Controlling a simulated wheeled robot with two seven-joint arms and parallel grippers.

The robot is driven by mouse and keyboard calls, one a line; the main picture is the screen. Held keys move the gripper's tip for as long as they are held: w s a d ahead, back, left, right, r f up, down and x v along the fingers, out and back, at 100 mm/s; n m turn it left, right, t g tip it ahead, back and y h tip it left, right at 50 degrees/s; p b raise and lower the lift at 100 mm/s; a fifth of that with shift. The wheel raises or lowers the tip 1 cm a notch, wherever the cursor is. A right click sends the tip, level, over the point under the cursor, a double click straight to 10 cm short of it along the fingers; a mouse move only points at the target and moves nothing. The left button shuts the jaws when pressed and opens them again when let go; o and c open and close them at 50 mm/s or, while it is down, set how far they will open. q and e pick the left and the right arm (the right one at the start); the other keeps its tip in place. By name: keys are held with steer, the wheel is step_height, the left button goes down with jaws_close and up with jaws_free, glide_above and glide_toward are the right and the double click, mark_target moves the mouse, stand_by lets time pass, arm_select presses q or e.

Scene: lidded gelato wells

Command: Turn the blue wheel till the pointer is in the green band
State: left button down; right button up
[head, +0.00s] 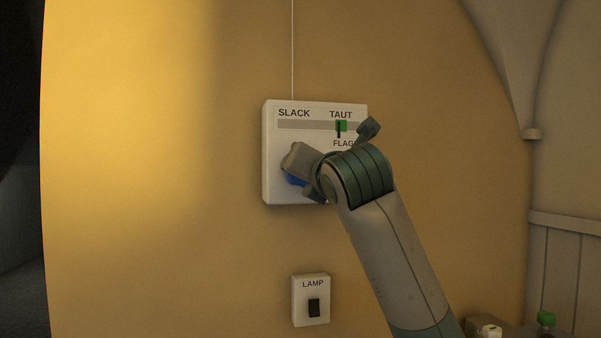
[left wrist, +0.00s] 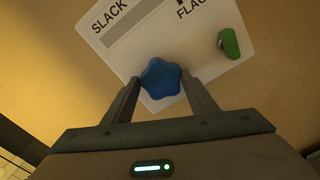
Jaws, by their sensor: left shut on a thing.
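A white panel (head: 275,187) on the yellow wall has a grey scale (head: 305,124) marked SLACK at left and TAUT at right. A green band (head: 343,125) is near the scale's right end. The dark pointer (head: 338,130) overlaps the left part of the green band. The blue wheel (head: 293,180) is mostly hidden behind my left gripper (head: 297,171) in the head view. In the left wrist view the lobed blue wheel (left wrist: 161,78) sits between the two fingers of my left gripper (left wrist: 160,84), which is shut on it. My right gripper is in neither view.
A green knob or lever (left wrist: 229,43) is on the panel beside the wheel, below FLAG; my arm hides it in the head view. A LAMP switch (head: 313,307) is on the wall below. A box with a green-topped item (head: 546,319) is at lower right.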

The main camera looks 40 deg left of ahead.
arm_select(q)
steer(key=shift+f+n, duration=0.15)
steer(key=shift+n, duration=0.75)
steer(key=c, duration=0.8)
jaws_free()
steer(key=shift+w, duration=0.1)
steer(key=shift+d, duration=0.1)
steer(key=b+v, duration=0.2)
steer(key=v, duration=0.4)
